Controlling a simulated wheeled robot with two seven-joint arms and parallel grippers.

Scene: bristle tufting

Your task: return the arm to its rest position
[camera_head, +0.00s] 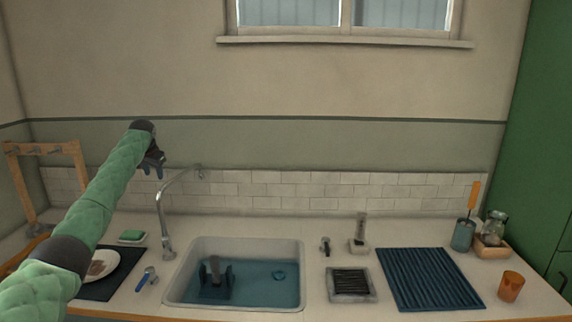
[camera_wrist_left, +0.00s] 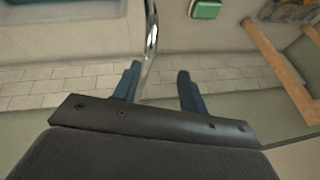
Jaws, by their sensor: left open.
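My left arm, in a green quilted sleeve, reaches in from the left in the head view. Its gripper (camera_head: 153,172) is raised above the counter, in front of the tiled wall and left of the faucet's top. In the left wrist view the two blue fingers of the gripper (camera_wrist_left: 158,88) stand apart with nothing held between them. The chrome faucet (camera_head: 163,215) passes close to the fingers in the wrist view (camera_wrist_left: 151,45); I cannot tell whether they touch. My right gripper is not in view.
The sink (camera_head: 294,300) holds blue water and a dark blue object (camera_head: 215,280). A wooden rack (camera_head: 28,190), a green sponge (camera_head: 131,237) and a plate (camera_head: 100,268) lie left. A ribbed blue mat (camera_head: 428,280), an orange cup (camera_head: 511,286) and a brush holder (camera_head: 462,235) stand right.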

